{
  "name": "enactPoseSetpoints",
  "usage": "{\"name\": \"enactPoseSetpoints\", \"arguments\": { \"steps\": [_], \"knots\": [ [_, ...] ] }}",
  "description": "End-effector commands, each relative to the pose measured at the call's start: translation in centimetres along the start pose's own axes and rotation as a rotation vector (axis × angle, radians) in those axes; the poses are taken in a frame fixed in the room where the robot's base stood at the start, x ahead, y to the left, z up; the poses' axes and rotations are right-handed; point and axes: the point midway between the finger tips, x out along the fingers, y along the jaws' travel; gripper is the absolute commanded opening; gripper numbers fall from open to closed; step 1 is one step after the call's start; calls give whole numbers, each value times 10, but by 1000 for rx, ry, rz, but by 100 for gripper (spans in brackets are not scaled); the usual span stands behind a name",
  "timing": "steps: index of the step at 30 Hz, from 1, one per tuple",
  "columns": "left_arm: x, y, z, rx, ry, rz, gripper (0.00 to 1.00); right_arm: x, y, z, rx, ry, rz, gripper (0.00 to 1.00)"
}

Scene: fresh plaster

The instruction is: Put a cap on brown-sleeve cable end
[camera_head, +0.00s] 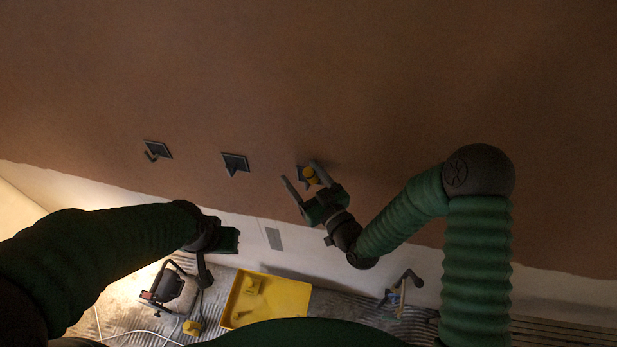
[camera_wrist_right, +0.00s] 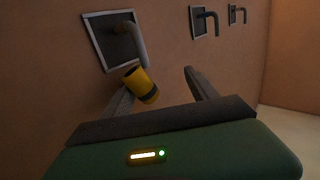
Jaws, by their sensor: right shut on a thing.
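My right gripper (camera_head: 302,181) is at the wall, shut on a yellow cap (camera_head: 310,175). In the right wrist view the cap (camera_wrist_right: 142,86) has a dark band and sits tilted by the left finger of my gripper (camera_wrist_right: 157,92). Just above it, a greyish bent cable end (camera_wrist_right: 138,46) comes out of a square wall box (camera_wrist_right: 86,48). I cannot tell whether cap and cable touch, and the sleeve colour is unclear in this light. My left gripper (camera_head: 228,240) hangs low, away from the wall boxes; its fingers are not clear.
Two more wall boxes, the middle one (camera_head: 236,162) and the left one (camera_head: 158,150), hold dark cable ends. On the floor are a yellow tray (camera_head: 288,301), a work lamp (camera_head: 165,286), a small yellow item (camera_head: 192,327) and a stand-like object (camera_head: 400,290). The wall between boxes is clear.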

Motion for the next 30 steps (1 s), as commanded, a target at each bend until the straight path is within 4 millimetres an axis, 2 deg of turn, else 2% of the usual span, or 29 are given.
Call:
{"name": "enactPoseSetpoints", "arguments": {
  "steps": [1,7,14,16,18,24,27,30],
  "knots": [
    [1,0,0,0,0,0,0,0,-8,4,8,-10,-19,52],
    [5,0,1,0,0,0,0,-8,-8,6,6,-11,-19,52],
    [25,0,6,0,0,0,0,-59,-2,8,8,-6,-13,52],
    [6,0,2,0,-2,0,0,-79,0,-4,11,-8,-11,52],
    [-6,0,-2,0,0,0,0,-97,3,-6,14,-4,-6,52],
    [-50,0,-12,0,1,0,0,-135,7,-9,16,-1,-1,52],
    [-64,0,-15,0,0,0,0,-157,8,-7,15,3,0,52],
    [-69,0,-16,0,0,0,0,-173,9,-3,11,7,1,52]
  ]
}}
